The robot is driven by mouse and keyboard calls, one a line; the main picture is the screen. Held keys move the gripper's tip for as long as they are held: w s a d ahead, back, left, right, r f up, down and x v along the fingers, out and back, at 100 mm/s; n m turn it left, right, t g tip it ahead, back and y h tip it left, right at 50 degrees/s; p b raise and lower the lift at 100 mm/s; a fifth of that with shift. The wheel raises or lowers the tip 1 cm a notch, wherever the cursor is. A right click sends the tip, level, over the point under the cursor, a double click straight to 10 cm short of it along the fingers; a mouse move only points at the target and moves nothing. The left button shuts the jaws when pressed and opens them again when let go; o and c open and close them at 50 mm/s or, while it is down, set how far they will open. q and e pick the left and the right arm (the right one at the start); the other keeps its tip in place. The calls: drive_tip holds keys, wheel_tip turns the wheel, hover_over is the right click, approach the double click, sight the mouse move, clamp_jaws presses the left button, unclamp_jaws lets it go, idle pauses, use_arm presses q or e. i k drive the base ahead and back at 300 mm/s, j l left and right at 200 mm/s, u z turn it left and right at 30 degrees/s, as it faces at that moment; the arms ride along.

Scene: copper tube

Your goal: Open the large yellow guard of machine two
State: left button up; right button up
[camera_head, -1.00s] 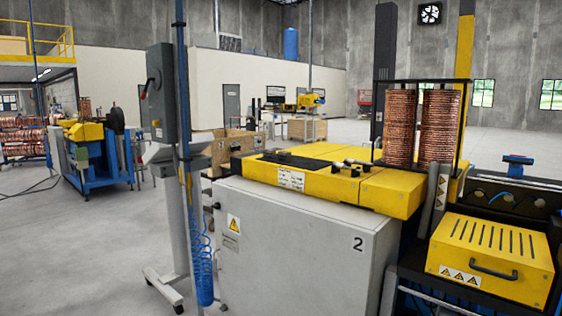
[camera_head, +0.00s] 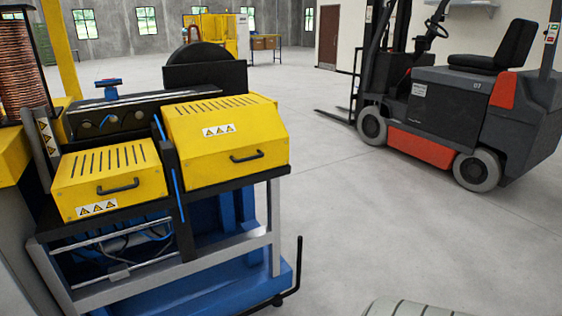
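The large yellow guard (camera_head: 228,140) of the machine stands left of the middle in the head view. It is down and shut. It has slots along its top, warning labels and a black handle (camera_head: 246,156) on its front. A smaller yellow guard (camera_head: 110,178), also shut and with its own handle, sits to its left beyond a dark upright post (camera_head: 175,190). Neither of my grippers shows in this view.
The machine's grey and blue frame (camera_head: 190,258) stands below the guards, with a black bent bar (camera_head: 298,270) at its right corner. A forklift (camera_head: 455,100) stands at the right. The concrete floor (camera_head: 385,215) between them is clear.

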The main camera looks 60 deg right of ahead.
sight(217, 142)
drive_tip(key=z, duration=1.5)
